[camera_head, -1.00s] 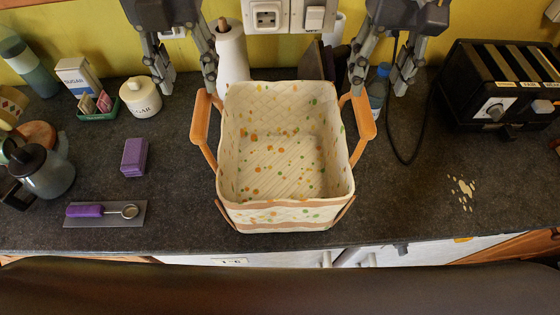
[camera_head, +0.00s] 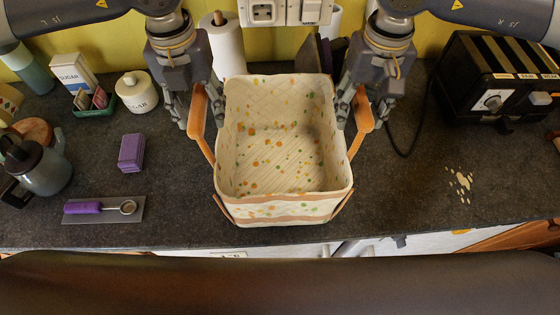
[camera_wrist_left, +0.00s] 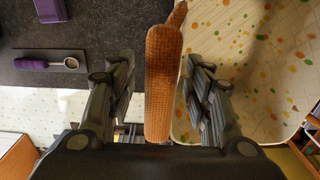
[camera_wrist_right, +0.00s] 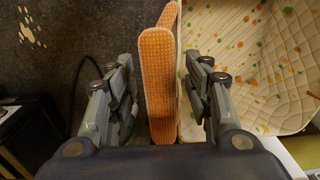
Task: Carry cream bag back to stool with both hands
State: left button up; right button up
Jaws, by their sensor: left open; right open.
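The cream bag (camera_head: 285,208), spotted orange and green, stands open and upright on the dark counter and looks empty inside. It has an orange handle on each side. My left gripper (camera_head: 200,112) is open, with its fingers on either side of the left handle (camera_wrist_left: 163,80). My right gripper (camera_head: 353,108) is open, with its fingers on either side of the right handle (camera_wrist_right: 157,85). In both wrist views the handles lie between the spread fingers, with gaps on both sides. The bag's inside also shows in the left wrist view (camera_wrist_left: 250,90). I see no stool.
On the left of the counter (camera_head: 180,215) are a sugar canister (camera_head: 137,93), a purple block (camera_head: 132,152), a scoop on a grey mat (camera_head: 135,215) and a kettle (camera_head: 42,165). A paper roll (camera_head: 227,50) stands behind the bag. A black toaster (camera_head: 495,80) and a spill (camera_head: 460,183) are at right.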

pick_arm(q)
grip_shut()
pick_arm(e)
grip_shut()
jog(key=shift+r, duration=0.1)
